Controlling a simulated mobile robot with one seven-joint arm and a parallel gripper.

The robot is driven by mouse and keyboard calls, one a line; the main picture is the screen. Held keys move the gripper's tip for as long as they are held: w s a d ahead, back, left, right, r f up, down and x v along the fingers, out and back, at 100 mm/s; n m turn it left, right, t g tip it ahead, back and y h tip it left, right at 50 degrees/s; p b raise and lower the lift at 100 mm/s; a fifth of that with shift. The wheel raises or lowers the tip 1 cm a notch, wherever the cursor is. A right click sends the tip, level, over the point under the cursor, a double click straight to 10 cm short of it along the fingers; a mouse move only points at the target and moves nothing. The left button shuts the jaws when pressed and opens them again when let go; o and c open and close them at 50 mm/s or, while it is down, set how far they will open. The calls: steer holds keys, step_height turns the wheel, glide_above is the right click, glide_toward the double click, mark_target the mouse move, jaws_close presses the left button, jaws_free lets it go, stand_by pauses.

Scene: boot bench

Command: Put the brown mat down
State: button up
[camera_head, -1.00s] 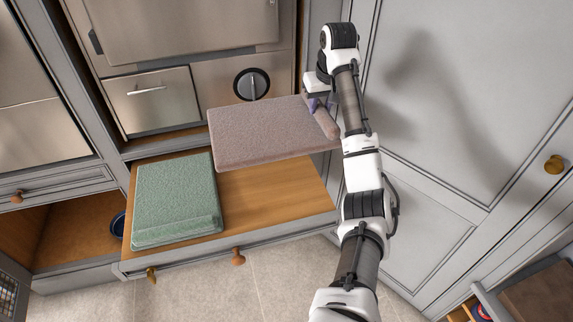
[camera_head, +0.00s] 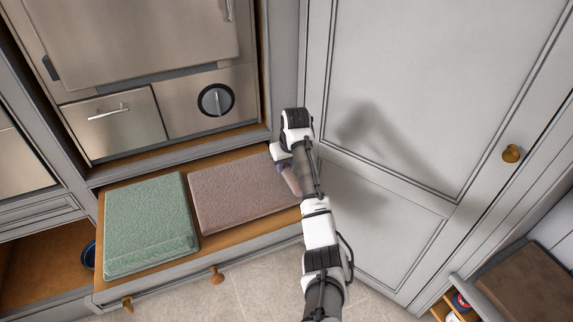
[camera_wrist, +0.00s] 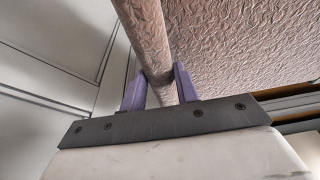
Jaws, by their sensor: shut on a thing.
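The brown mat (camera_head: 243,195) is a flat, textured pad at the right side of the open drawer (camera_head: 160,284), level with the drawer's wooden surface. I cannot tell whether it rests fully on the wood or is just above it. My gripper (camera_head: 287,168) is at the mat's right edge. In the wrist view my gripper's purple fingers (camera_wrist: 160,88) are shut on the mat's rolled edge (camera_wrist: 150,42), with the textured face (camera_wrist: 240,45) at the right. The green mat (camera_head: 150,225) lies folded in the drawer's left part, beside the brown mat with a narrow gap.
A steel appliance (camera_head: 160,60) with a dial (camera_head: 216,100) stands behind the drawer. A grey cabinet door (camera_head: 420,120) is close on the right of my arm. A dark blue bowl (camera_head: 88,254) sits in the left compartment.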

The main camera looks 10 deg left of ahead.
steer(key=shift+f, duration=0.4)
steer(key=o, duration=1.1)
steer(key=shift+f, duration=0.1)
steer(key=v, duration=1.2)
steer(key=shift+a, duration=0.1)
